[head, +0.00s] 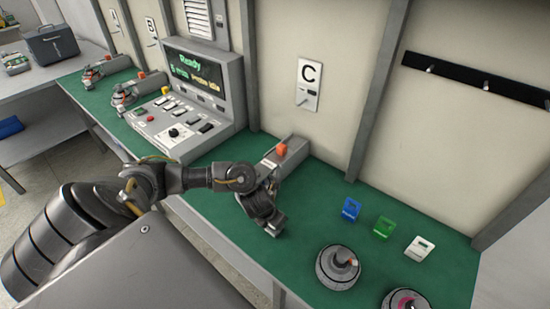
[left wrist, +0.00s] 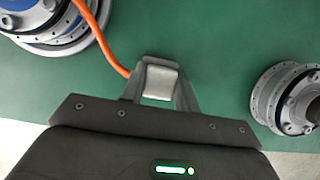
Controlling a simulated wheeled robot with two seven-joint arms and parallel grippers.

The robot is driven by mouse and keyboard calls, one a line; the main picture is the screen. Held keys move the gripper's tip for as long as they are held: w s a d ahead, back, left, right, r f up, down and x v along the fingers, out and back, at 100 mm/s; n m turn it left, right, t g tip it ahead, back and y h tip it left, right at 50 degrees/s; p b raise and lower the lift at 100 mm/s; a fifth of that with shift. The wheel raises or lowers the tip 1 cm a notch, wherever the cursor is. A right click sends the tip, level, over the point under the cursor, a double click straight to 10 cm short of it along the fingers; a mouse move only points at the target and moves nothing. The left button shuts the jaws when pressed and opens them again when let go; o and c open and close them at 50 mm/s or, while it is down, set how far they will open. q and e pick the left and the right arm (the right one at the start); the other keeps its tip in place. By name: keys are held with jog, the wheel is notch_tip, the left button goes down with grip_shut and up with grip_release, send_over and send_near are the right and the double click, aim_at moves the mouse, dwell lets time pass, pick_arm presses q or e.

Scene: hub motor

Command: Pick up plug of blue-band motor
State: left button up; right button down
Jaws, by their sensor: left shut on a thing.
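In the left wrist view the blue-band motor (left wrist: 55,20) is at the top left, cut off by the frame edge. An orange cable (left wrist: 108,45) runs from beside it to a pale metallic plug (left wrist: 161,82). My left gripper (left wrist: 160,64) is shut on this plug, with a finger on each side. In the head view my left gripper (head: 273,226) is low over the green bench mat; my arm hides the plug and the blue-band motor there. My right gripper is not in view.
Another motor (left wrist: 290,100) is at the right in the left wrist view. In the head view, motors (head: 338,267) stand at the front right, near blue (head: 351,209), green (head: 383,227) and white (head: 419,248) tags. A grey block with an orange part (head: 281,150) stands by the wall.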

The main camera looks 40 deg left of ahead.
pick_arm(q)
jog(key=shift+w+r, duration=0.15)
jog(key=shift+r, duration=0.5)
jog(key=s+a+r+b, duration=0.5)
jog(key=s+a+r, duration=0.2)
jog(key=a+r, duration=0.4)
jog(key=shift+s+a+r, duration=0.35)
jog(key=shift+s+a, duration=0.05)
jog(key=shift+a, duration=0.05)
